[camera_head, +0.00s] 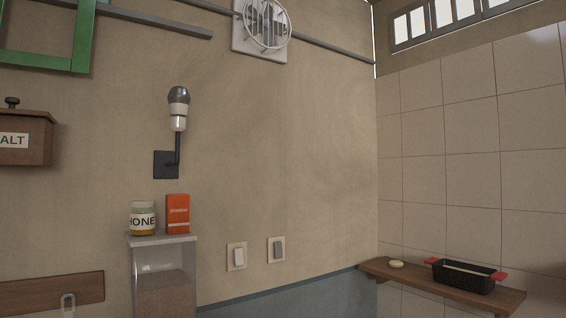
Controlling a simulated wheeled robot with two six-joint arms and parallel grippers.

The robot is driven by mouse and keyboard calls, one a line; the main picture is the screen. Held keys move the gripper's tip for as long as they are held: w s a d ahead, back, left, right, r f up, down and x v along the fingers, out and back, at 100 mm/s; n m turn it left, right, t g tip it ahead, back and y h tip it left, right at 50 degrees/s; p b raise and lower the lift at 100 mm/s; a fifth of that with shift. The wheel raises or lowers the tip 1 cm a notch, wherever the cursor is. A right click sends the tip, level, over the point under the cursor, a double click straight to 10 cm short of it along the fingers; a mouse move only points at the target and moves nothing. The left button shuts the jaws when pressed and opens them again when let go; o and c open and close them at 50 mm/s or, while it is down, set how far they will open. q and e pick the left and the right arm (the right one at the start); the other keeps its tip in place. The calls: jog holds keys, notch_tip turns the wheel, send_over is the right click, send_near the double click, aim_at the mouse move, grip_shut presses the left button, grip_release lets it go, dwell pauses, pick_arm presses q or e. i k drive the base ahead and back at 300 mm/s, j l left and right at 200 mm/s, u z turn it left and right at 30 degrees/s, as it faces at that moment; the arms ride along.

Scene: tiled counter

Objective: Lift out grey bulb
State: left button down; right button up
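The grey bulb (179,96) sits upright in the white socket (179,123) of a black wall lamp (171,160), at the left of the middle of the head view. The bulb's dark grey dome points up, and its lower part meets the socket. Neither of my grippers shows in the head view, so nothing of mine is near the bulb here.
A honey jar (143,218) and an orange box (178,214) stand on a narrow cabinet (162,241) below the lamp. A wooden salt box (24,138) hangs at left. A wooden shelf (415,279) holds a black pan (466,275) at right. The wall around the bulb is clear.

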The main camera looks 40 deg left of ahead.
aim_at(179, 97)
jog(key=u, duration=1.85)
